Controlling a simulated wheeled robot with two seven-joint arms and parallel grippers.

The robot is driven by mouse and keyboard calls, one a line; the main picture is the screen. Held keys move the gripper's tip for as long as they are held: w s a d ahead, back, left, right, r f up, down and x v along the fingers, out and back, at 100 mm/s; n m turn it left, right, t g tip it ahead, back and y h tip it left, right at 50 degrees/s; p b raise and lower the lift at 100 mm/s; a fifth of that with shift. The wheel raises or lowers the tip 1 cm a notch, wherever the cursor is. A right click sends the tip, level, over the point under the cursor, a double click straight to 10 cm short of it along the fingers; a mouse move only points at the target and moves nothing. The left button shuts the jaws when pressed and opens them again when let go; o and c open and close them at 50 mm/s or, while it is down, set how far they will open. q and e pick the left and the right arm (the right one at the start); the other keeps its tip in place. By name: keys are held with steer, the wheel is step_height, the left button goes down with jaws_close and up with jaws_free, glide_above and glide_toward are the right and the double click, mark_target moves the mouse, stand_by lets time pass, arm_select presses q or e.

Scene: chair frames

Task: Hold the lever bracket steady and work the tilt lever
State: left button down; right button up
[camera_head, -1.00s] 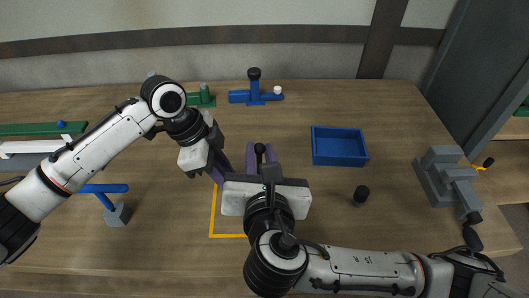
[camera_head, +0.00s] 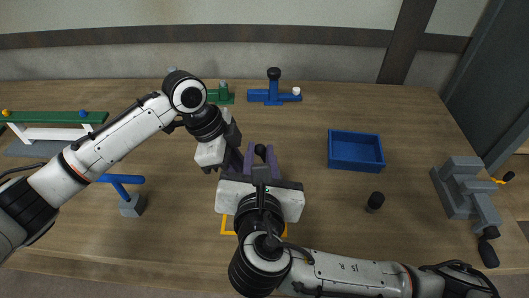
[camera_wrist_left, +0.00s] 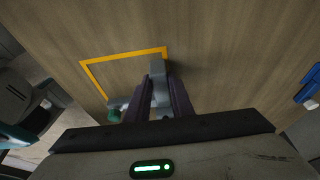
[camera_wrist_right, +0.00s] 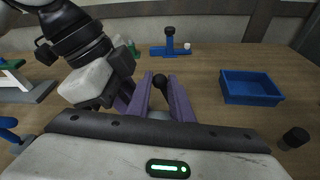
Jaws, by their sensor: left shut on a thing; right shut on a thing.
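The orange outline (camera_head: 226,226) on the table surrounds the work spot, largely hidden by my right gripper. The grey lever bracket (camera_wrist_left: 157,66) shows between the purple fingers of my left gripper (camera_wrist_left: 160,90), which are shut on it. A small green part (camera_wrist_left: 115,116) is beside it. The tilt lever's black knob (camera_wrist_right: 160,80) stands between the purple fingers of my right gripper (camera_wrist_right: 165,92), shut on the lever. The knob also shows in the head view (camera_head: 260,150). The grippers are close together there, left gripper at the left. The lever's lower part is hidden.
A blue open tray (camera_head: 355,151) and a black knob piece (camera_head: 375,201) are to the right. A grey clamp-like fixture (camera_head: 463,195) stands at the right edge. Blue (camera_head: 274,92) and green (camera_head: 220,93) fixtures stand behind. A blue T-shaped piece (camera_head: 122,184) is left.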

arm_select(q)
steer(key=shift+a+f, duration=0.1)
steer(key=shift+f, duration=0.1)
arm_select(e)
steer(key=o, duration=0.9)
steer(key=shift+a+f, duration=0.1)
steer(key=shift+c, duration=0.2)
steer(key=shift+s, duration=0.1)
steer(key=v, duration=0.7)
steer(key=shift+s, duration=0.2)
arm_select(q)
steer(key=c, duration=1.5)
jaws_free()
steer(key=shift+r, duration=0.1)
